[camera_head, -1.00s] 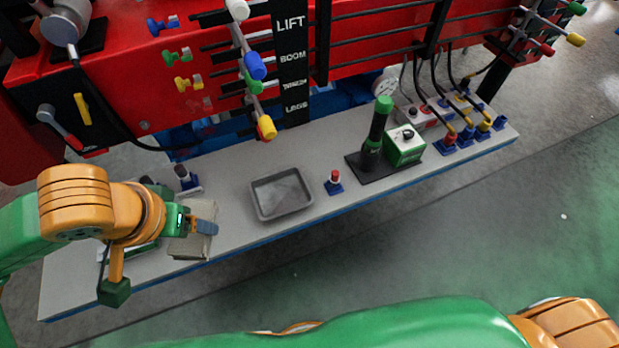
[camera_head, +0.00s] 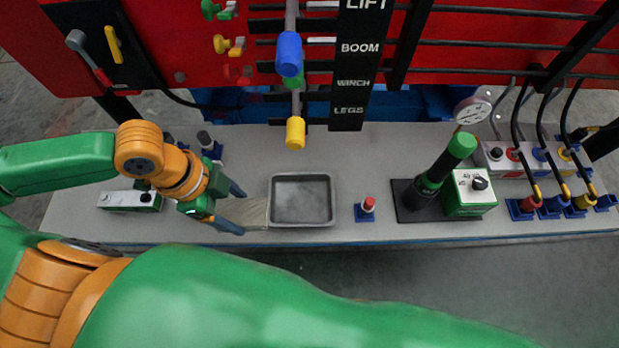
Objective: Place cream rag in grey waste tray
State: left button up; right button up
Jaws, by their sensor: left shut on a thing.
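The cream rag (camera_head: 256,213) lies low at the left side of the grey waste tray (camera_head: 302,224). My left gripper (camera_head: 238,208) is shut on the rag, with its fingers pointing right toward the tray. The rag's right end is at or very near the tray's left rim; I cannot tell whether they touch. The tray sits on the grey bench and looks empty inside. Part of the rag is hidden by the gripper. My right gripper is out of view; a large green and orange arm part of mine fills the lower left.
Right of the tray stand a small red-topped part in a blue base (camera_head: 366,209), a green-topped cylinder (camera_head: 441,168) and a green box (camera_head: 469,193). Levers with a yellow knob (camera_head: 295,132) hang above the bench. A green-white device (camera_head: 130,200) lies left.

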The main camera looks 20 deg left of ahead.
pick_arm(q)
jog(key=shift+w+d+f+b, duration=0.15)
jog(key=shift+w+d+f, duration=0.15)
jog(key=shift+w, duration=0.15)
jog(key=shift+w+d+f+b, duration=0.15)
jog(key=shift+w+d, duration=0.1)
jog(key=shift+w, duration=0.15)
jog(key=w+d+f, duration=0.2)
jog(key=w+f, duration=0.1)
jog(key=w+d+f, duration=0.2)
jog(key=w, duration=0.1)
jog(key=w+d+f, duration=0.3)
jog(key=shift+f, duration=0.35)
notch_tip(320, 180, down, 3)
jog(key=shift+s+d+r, duration=0.1)
jog(key=shift+r, duration=0.05)
jog(key=shift+f, duration=0.3)
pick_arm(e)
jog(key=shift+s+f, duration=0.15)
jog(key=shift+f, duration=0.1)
pick_arm(q)
jog(key=shift+f, duration=0.1)
